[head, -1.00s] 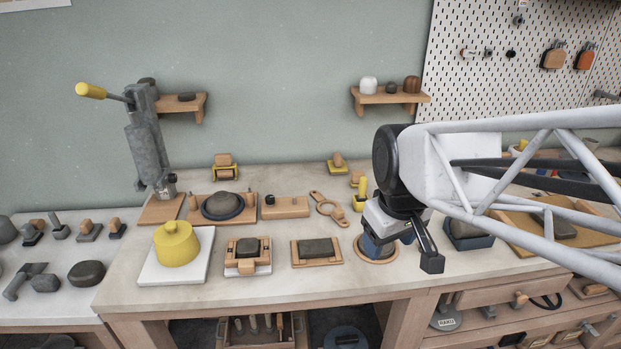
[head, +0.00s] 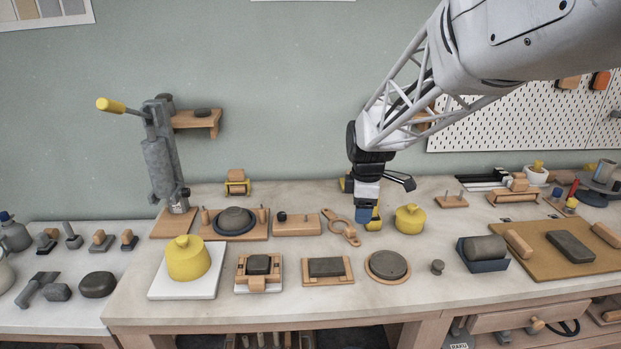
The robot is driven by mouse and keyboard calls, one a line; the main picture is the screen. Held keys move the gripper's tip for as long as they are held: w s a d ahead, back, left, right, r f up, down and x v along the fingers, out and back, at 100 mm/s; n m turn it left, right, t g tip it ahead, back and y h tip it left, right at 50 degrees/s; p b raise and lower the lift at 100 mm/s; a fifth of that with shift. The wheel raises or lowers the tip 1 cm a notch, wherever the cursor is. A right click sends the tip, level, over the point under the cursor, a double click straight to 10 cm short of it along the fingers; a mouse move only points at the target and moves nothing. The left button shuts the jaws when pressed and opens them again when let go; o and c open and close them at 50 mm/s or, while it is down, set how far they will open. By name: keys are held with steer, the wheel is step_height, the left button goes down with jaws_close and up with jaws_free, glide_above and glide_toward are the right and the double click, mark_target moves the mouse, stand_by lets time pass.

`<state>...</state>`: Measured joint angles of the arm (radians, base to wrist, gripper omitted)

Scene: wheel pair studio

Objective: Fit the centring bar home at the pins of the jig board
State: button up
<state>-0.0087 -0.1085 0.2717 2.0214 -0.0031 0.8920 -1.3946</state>
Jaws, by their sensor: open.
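A flat wooden bar with a ring-shaped end (head: 342,231), which I take for the centring bar, lies on the bench. Just left of it is a wooden board (head: 298,226) with a dark round peg and a thin pin, seemingly the jig board. The bar lies apart from the board's pins. My gripper (head: 366,222) is open and points down just right of the bar's ring, with nothing visible held. Its blue-tipped jaws partly hide a yellow object (head: 376,222); whether they touch it cannot be told.
A yellow lidded pot (head: 410,220) stands close right of my gripper. A round dark disc (head: 387,265) and framed clay blocks (head: 326,269) lie in front. A board with a dark wheel (head: 234,222) and a lever press (head: 163,165) stand left.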

mark_target(348, 229)
steer(key=w+f+n, duration=0.2)
steer(key=w+f, duration=0.1)
steer(key=w, duration=0.1)
steer(key=w+f+n, duration=0.2)
steer(key=w, duration=0.1)
steer(key=w+f+n, duration=0.2)
steer(key=w+f, duration=0.1)
steer(key=w, duration=0.1)
steer(key=shift+w+a+f+g, duration=0.3)
steer(key=shift+w+f+g, duration=0.05)
steer(key=shift+g, duration=0.05)
steer(key=shift+f, duration=1.3)
steer(key=shift+s+f, duration=0.1)
steer(key=shift+f, duration=2.5)
steer(key=shift+c, duration=0.2)
steer(key=c, duration=1)
